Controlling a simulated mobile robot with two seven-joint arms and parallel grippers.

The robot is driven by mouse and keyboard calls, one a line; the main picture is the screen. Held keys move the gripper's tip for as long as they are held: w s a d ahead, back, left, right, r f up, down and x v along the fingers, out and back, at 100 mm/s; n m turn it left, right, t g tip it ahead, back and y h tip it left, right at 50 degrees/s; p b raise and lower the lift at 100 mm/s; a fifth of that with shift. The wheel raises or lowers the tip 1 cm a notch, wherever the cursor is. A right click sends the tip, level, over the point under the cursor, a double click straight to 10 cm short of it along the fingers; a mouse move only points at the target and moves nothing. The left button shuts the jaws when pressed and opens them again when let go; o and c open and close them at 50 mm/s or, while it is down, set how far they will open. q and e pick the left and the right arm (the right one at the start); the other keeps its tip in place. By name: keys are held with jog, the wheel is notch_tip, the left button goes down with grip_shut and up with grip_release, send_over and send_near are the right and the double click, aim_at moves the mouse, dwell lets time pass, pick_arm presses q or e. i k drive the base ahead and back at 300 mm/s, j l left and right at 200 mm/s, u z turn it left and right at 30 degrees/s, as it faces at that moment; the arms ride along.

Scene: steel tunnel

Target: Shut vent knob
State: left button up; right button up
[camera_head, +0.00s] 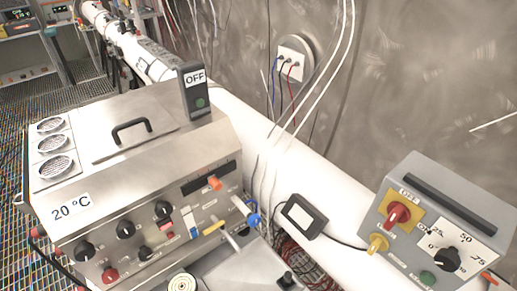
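A steel cabinet (150,185) labelled "20 °C" fills the left. Three round vent grilles (55,168) lie along its top left. Its sloped front carries several black knobs (125,229), a red knob (110,274), an orange slider (214,183) and a yellow lever (210,228). A grey control box (440,210) at the right has a red knob (397,216) on a yellow plate, a yellow knob (378,243) and a black dial knob (446,260) on a white scale. I cannot read which knob is marked for the vent. Neither gripper shows.
An "OFF" switch unit (195,90) stands upright at the cabinet's back corner. A white pipe (330,187) runs diagonally behind, with loose cables and a small black box (303,215). A curved grey wall (400,80) closes the back; grating (15,185) lies left.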

aim_at(85, 250)
jog(key=u, duration=1.1)
